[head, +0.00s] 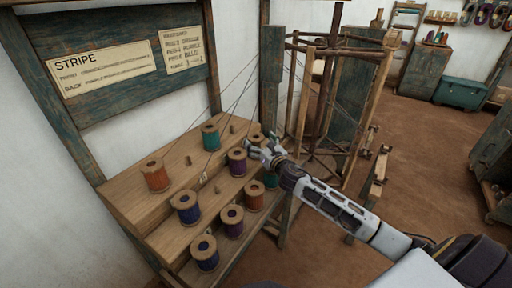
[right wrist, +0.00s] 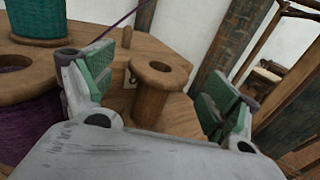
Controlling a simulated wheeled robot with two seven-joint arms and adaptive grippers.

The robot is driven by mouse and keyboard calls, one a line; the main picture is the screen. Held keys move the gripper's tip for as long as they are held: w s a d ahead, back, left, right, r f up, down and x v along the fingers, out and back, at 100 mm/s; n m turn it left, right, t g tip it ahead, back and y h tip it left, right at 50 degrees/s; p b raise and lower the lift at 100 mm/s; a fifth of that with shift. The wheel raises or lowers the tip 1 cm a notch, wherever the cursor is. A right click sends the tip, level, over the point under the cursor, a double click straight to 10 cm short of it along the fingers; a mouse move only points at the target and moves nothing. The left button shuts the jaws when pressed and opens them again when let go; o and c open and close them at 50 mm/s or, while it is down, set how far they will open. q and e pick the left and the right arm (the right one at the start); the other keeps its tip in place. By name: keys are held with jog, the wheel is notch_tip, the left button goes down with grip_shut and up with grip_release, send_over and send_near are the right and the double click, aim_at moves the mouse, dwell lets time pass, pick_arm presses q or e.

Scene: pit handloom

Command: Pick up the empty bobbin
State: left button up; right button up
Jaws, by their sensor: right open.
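The empty bobbin (right wrist: 152,92) is bare brown wood with no thread on it. It stands upright on the wooden rack, between and beyond the spread fingers of my right gripper (right wrist: 158,92) in the right wrist view. The fingers, with green pads, appear apart from it. In the head view my right gripper (head: 264,146) reaches in from the right over the upper right end of the stepped rack (head: 140,208). It largely hides the bobbin there. My left gripper is not in view.
Several threaded bobbins crowd the rack, including an orange one (head: 156,176), a teal one (head: 210,138) and a purple one (head: 237,163). A purple bobbin (right wrist: 30,128) stands close left of my right gripper. Threads rise from the rack. A wooden reel frame (head: 330,90) stands just behind.

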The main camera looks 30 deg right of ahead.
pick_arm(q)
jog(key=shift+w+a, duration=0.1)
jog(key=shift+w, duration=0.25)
pick_arm(e)
jog(key=shift+w, duration=1.55)
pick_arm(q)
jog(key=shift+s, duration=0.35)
pick_arm(e)
jog(key=c, duration=1.1)
